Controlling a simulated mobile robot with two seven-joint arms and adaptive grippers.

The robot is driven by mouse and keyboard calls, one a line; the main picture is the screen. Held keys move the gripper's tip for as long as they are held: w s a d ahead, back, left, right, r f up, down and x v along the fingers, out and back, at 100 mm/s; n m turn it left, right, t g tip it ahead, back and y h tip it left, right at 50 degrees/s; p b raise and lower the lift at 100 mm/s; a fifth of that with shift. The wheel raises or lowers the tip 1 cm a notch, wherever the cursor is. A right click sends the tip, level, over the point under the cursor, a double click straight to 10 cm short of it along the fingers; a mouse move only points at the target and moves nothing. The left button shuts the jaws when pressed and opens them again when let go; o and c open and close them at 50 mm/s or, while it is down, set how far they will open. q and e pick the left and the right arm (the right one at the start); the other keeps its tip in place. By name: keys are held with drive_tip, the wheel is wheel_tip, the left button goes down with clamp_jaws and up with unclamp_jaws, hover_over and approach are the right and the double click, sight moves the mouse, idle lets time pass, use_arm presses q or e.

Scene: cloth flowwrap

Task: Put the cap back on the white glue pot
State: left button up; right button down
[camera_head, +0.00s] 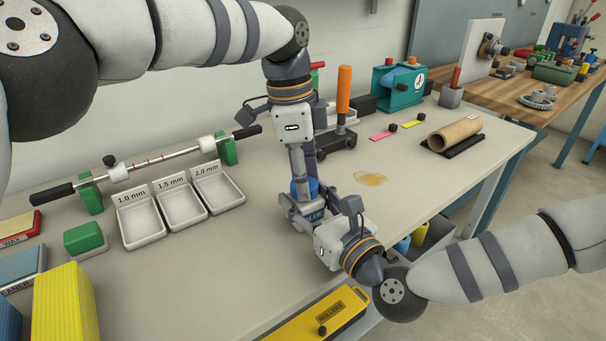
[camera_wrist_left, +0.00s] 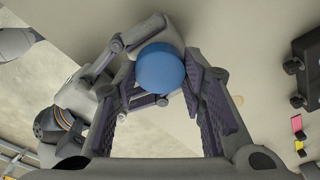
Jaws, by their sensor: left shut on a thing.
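My left gripper (camera_head: 304,186) comes down from above and is shut on the blue cap (camera_head: 305,189). In the left wrist view the round blue cap (camera_wrist_left: 161,68) sits at the fingertips of my left gripper (camera_wrist_left: 163,92). My right gripper (camera_head: 308,211) reaches in from the right, directly below, with its fingers around the glue pot (camera_head: 314,216). Only a small labelled part of the pot shows under the cap. The fingers hide the rest, so I cannot tell whether cap and pot touch.
A yellowish spill (camera_head: 371,178) lies right of the grippers. White trays (camera_head: 140,221), a green block (camera_head: 84,238) and a roller bar stand at left. A yellow rollers box (camera_head: 320,318) lies at the front edge. An orange-handled tool (camera_head: 343,90) stands behind.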

use_arm(q)
drive_tip(key=shift+s+d+f, duration=0.25)
drive_tip(key=shift+f, duration=0.15)
drive_tip(key=shift+o, duration=0.5)
drive_tip(key=shift+f, duration=0.55)
drive_tip(key=shift+d, duration=0.1)
drive_tip(key=shift+r+g, duration=0.3)
drive_tip(key=shift+g, duration=0.1)
drive_tip(key=shift+r, duration=0.2)
drive_tip(key=shift+c, duration=0.5)
drive_tip(key=shift+r, duration=0.1)
drive_tip(key=shift+w+r+t, duration=0.1)
drive_tip(key=shift+r+t, duration=0.15)
drive_tip(key=shift+t, duration=0.05)
